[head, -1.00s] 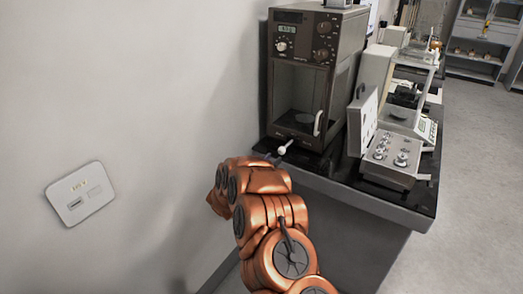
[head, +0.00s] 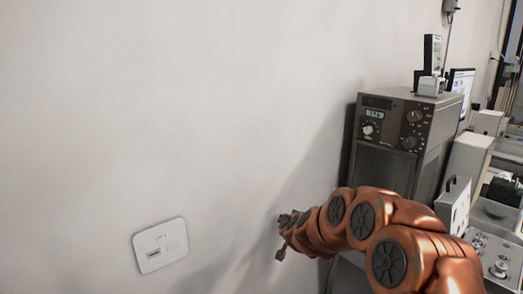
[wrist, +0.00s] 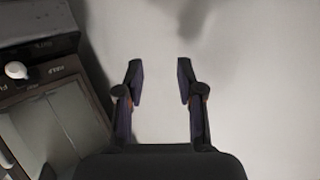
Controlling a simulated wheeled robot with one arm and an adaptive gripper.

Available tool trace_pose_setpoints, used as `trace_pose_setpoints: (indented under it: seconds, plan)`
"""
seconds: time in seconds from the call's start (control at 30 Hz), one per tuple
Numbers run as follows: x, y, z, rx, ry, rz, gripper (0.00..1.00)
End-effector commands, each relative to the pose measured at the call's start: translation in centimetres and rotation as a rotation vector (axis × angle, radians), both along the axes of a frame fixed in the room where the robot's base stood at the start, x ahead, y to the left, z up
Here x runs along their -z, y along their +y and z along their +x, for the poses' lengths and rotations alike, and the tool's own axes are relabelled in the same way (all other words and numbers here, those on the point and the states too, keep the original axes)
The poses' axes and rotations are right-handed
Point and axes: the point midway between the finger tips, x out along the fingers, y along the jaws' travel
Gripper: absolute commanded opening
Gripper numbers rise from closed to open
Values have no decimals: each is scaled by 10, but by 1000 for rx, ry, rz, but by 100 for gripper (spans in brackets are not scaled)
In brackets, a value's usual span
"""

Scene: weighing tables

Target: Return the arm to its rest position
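My gripper (wrist: 160,82) shows in the wrist view with its two dark fingers apart and nothing between them. Pale wall fills the gap between and beyond the fingers. In the head view my orange arm reaches from the lower right toward the left, and my gripper (head: 283,245) is at its far end, small and close to the white wall. The arm covers the lower part of the brown balance cabinet (head: 390,165). In the wrist view the cabinet (wrist: 55,120) stands left of the fingers, apart from them.
A white wall plate (head: 160,245) is on the wall (head: 200,100) left of my gripper. A grey box with knobs (head: 495,260) and a pale upright panel (head: 455,205) stand right of my arm. A dark device (head: 431,60) stands on the cabinet.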

Motion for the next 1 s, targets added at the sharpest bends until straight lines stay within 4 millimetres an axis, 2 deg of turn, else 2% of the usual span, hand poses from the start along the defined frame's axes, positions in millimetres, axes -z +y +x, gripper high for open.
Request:
trace_pose_setpoints:
  seconds: [0.03, 0.2, 0.33, 0.47, 0.6, 0.77, 1.0]
  plan:
    - [-12, 9, -12, -44, 20, 13, 38]
    - [-32, 35, -61, -194, 120, 38, 38]
    - [-43, 47, -106, -295, 210, 37, 38]
    - [-48, 51, -157, -378, 310, 23, 38]
    - [-52, 45, -214, -444, 425, -7, 38]
    - [-51, 28, -285, -492, 575, -50, 38]
    - [-48, -15, -395, -495, 819, -123, 38]
